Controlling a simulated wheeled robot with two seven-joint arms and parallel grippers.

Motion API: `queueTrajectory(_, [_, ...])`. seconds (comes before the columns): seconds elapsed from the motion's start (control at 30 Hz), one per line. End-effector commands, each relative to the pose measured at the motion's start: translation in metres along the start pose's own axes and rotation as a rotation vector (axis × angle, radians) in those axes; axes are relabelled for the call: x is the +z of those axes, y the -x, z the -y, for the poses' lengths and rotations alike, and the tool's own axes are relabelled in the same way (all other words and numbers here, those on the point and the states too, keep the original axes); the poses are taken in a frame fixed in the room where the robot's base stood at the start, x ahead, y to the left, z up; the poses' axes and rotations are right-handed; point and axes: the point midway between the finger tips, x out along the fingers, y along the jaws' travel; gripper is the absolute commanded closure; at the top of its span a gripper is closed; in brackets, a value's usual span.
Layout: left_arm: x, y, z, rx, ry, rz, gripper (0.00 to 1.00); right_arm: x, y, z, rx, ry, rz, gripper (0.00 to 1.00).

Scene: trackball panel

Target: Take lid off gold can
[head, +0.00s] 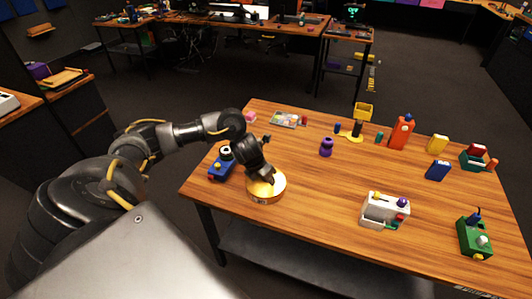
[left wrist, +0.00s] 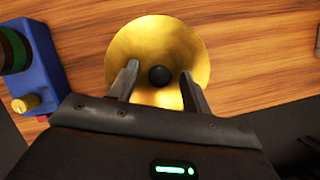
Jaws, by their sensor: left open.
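The gold can (head: 265,195) stands on the wooden table near its front left edge. Its shiny gold lid (head: 273,179) is on top, partly hidden by my left gripper (head: 266,180) in the head view. In the left wrist view the round gold lid (left wrist: 150,45) has a dark round knob (left wrist: 159,76) at its middle. My left gripper (left wrist: 158,82) is open, one finger on each side of the knob, with gaps between fingers and knob. I cannot tell the fingers' exact height over the lid. My right gripper is not in view.
A blue box with a yellow knob (head: 222,165) stands close left of the can. A purple object (head: 326,147) and a white box with coloured parts (head: 384,211) stand to the right. Bare table (head: 320,190) lies between the can and the white box.

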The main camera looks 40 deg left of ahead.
Motion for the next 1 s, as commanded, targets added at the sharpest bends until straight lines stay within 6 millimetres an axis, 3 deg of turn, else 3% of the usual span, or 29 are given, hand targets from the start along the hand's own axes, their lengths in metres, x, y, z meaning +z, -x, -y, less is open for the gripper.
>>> queueTrajectory(0.07, [0.0, 0.0, 0.0, 0.0, 0.0, 0.0, 0.51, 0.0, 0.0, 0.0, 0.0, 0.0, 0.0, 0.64])
queueTrajectory(0.43, [0.0, 0.001, 0.0, 0.0, 0.0, 0.001, 0.98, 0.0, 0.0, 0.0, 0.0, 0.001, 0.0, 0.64])
queueTrajectory(0.83, [0.005, 0.009, 0.0, 0.0, -0.001, 0.004, 0.98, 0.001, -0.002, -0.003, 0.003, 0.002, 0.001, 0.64])
queueTrajectory(1.0, [0.012, 0.038, 0.0, 0.001, -0.005, 0.007, 0.98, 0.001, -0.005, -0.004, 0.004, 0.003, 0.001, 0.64])
